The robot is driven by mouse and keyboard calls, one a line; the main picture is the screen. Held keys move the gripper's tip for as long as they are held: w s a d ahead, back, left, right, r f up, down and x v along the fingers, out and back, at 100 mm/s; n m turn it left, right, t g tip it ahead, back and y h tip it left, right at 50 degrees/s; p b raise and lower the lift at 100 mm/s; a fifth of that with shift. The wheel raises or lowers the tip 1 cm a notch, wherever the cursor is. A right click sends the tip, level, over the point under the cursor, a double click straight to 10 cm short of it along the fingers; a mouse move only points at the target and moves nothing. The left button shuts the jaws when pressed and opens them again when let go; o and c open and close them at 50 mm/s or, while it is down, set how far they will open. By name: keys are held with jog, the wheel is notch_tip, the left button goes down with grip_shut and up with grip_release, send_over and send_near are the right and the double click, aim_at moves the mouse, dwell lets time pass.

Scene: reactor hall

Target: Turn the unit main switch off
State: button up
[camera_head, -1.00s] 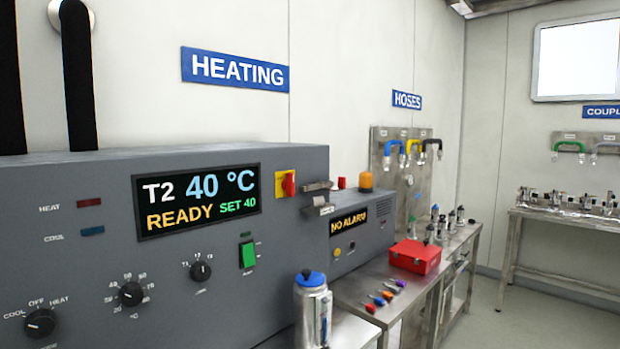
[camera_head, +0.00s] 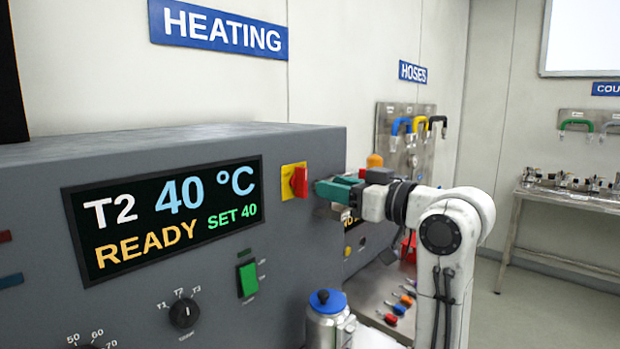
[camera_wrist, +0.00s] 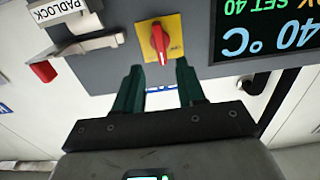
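The unit main switch (camera_head: 299,181) is a red rotary handle on a yellow plate, on the grey heating unit's front right of the display. In the wrist view the red handle (camera_wrist: 160,44) stands lengthwise, near vertical in the picture, just beyond the fingertips. My gripper (camera_head: 318,188) comes from the right with its green fingers pointing at the switch. In the wrist view the two fingers (camera_wrist: 160,70) are spread apart with nothing between them. The handle appears centred between them but ahead of the tips; I see no contact.
The display (camera_head: 165,213) reads T2 40 °C, READY, SET 40. A padlock holder (camera_wrist: 65,15) with a red padlock (camera_wrist: 44,71) is beside the switch in the wrist view. A lit green rocker (camera_head: 247,279) is below. A blue-capped flask (camera_head: 327,312) stands below my arm.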

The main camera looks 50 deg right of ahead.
aim_at(306, 181)
jog(key=w+p, duration=0.1)
jog(key=w, duration=0.6)
jog(key=shift+w+a, duration=0.1)
jog(key=shift+a, duration=0.1)
grip_shut()
